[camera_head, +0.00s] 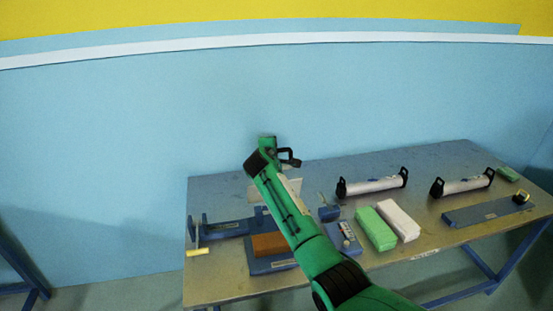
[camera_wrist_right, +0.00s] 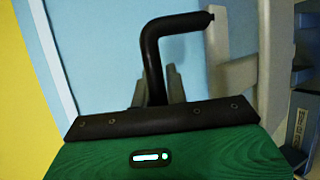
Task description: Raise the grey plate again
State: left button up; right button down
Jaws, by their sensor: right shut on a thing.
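In the head view my green right arm reaches over the table, and its gripper (camera_head: 277,152) is high above the table's back edge. The gripper is shut on a black bent handle (camera_head: 296,160). In the right wrist view this handle (camera_wrist_right: 152,55) rises between the two grey fingers (camera_wrist_right: 158,88) and bends right at its top. A pale grey plate (camera_head: 289,188) stands below the gripper in the head view, partly hidden by my arm. Pale bars also show in the wrist view (camera_wrist_right: 217,70); how they join the handle cannot be told. My left gripper is out of view.
The table (camera_head: 345,283) carries a blue stand (camera_head: 230,229), a brown block (camera_head: 269,244), a green block (camera_head: 375,229), a white block (camera_head: 399,219) and two silver cylinders (camera_head: 372,185) with black ends. A blue wall (camera_head: 120,150) rises behind. Air above the table's right half is clear.

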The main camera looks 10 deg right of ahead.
jog(key=shift+w+f+g, duration=0.2)
jog(key=shift+w+g, duration=0.1)
jog(key=shift+w, duration=0.35)
jog(key=shift+w+f+g, duration=0.2)
jog(key=shift+w+g, duration=0.1)
jog(key=shift+w, duration=0.35)
jog(key=shift+f, duration=0.15)
jog(key=c, duration=1.8)
grip_release()
jog(key=shift+o, duration=0.5)
jog(key=shift+w, duration=0.15)
jog(key=shift+a, duration=0.1)
jog(key=b+v, duration=0.3)
jog(key=v, duration=1)
jog(key=shift+s+r+b, duration=0.25)
jog(key=shift+r+b, duration=0.05)
jog(key=shift+r, duration=0.15)
